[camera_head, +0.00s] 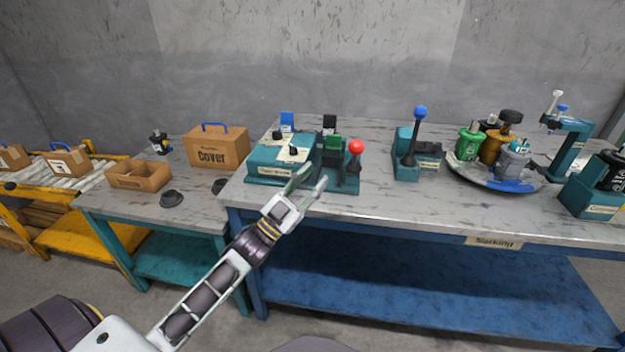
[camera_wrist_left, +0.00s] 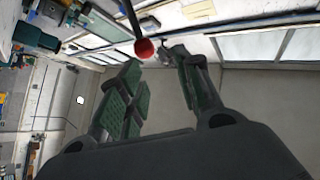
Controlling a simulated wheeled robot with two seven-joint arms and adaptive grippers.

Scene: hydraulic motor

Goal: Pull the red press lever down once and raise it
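The red press lever shows as a red ball knob (camera_head: 356,147) on a dark stem at the right end of a teal press fixture (camera_head: 280,160) on the blue-legged table. The knob stands up above the fixture. My left gripper (camera_head: 309,181) is open in front of the fixture, to the left of and lower than the knob in the head view. In the left wrist view the red knob (camera_wrist_left: 144,47) lies beyond the spread fingers (camera_wrist_left: 160,82), with a dark rod attached. I see no contact between fingers and knob. My right gripper is not in view.
A teal fixture with a blue-knobbed lever (camera_head: 420,112) stands to the right. Further right are a round tray (camera_head: 470,181) with several motor parts and another teal press (camera_head: 575,140). A Cover box (camera_head: 217,146) and an open carton (camera_head: 138,185) sit on the left table.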

